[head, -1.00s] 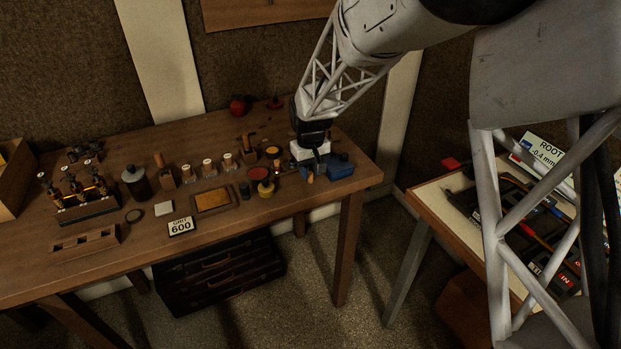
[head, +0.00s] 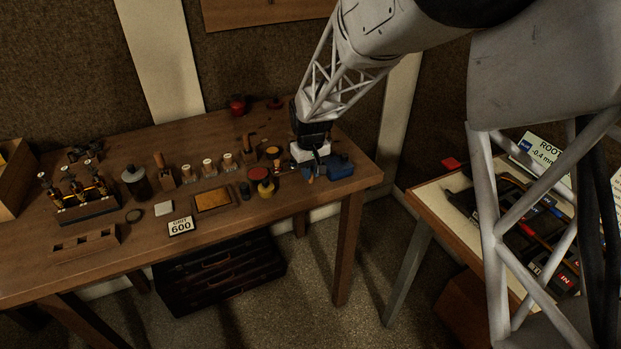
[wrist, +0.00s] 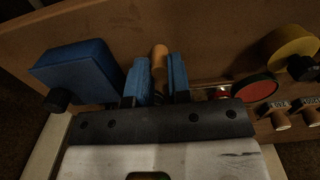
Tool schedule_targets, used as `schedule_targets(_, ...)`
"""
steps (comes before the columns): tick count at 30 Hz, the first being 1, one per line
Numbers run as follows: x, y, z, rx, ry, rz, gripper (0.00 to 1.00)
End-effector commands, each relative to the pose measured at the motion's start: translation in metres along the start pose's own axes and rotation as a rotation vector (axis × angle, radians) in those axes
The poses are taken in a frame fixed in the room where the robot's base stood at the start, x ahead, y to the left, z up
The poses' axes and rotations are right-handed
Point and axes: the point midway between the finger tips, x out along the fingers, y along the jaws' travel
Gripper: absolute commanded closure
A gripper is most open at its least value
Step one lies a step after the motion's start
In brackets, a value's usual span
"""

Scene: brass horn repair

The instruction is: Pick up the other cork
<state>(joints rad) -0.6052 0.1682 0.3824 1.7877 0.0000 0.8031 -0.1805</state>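A small tan-brown cylinder that looks like the cork (wrist: 159,62) stands between the two blue fingers of my gripper (wrist: 161,78) in the wrist view. The fingers flank it closely on both sides, and its top shows between and just past their tips. I cannot tell whether they press on it. In the head view my gripper (head: 311,172) is low over the right end of the bench, and the cork is mostly hidden by the fingers.
A blue box (head: 341,166) sits close to the right of my gripper; it also shows in the wrist view (wrist: 77,72). Several small labelled pieces (head: 207,167) stand further left. The bench's front edge is near.

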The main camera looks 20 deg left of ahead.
Motion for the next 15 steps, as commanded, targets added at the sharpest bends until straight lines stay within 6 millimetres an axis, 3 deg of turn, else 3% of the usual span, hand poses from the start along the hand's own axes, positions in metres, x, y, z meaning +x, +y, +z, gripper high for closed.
schedule_targets(3, 0.0001, 0.0, 0.0, 0.0, 0.0, 0.0, 1.0)
schedule_targets(15, -0.0002, 0.0, 0.0, 0.0, 0.0, 0.0, 1.0)
